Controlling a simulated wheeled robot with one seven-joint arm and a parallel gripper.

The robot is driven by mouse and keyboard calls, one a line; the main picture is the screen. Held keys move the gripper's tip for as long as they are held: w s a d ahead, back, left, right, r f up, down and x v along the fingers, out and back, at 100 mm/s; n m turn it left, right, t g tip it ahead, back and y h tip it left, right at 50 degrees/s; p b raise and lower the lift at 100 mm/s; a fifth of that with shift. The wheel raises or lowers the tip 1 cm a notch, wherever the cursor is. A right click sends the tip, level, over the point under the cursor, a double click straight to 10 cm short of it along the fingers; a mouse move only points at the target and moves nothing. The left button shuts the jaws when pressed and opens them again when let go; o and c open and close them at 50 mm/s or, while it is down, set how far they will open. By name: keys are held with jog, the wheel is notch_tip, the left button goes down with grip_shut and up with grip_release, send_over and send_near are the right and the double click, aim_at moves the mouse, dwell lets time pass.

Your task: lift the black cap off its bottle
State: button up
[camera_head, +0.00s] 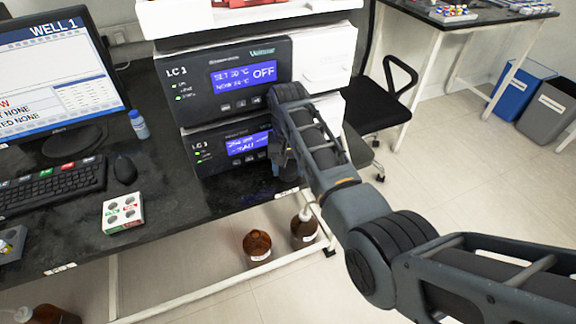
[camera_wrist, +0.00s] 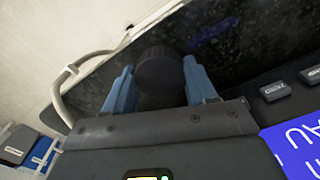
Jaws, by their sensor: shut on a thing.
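A round black cap (camera_wrist: 159,69) sits between the two blue fingers of my gripper (camera_wrist: 158,76) in the wrist view. The fingers are shut on it from both sides. A dark shape extends from the cap toward my palm; I cannot tell how much of it is bottle. In the head view my gripper (camera_head: 281,158) is low in front of the stacked LC units, near the bench's right front edge. My own arm hides most of it, and the cap and its bottle cannot be made out there.
The lower LC unit (camera_head: 222,150) stands close beside my gripper. On the black bench (camera_head: 170,190) are a white box (camera_head: 122,213), a mouse, a keyboard (camera_head: 50,187) and a small blue bottle (camera_head: 139,125). Brown bottles (camera_head: 257,247) stand below the bench.

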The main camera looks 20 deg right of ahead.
aim_at(288, 168)
jog(key=shift+f+b, duration=0.3)
jog(key=shift+f, duration=0.2)
jog(key=o, duration=1.1)
notch_tip(288, 168, up, 8)
jog(key=shift+f, duration=0.15)
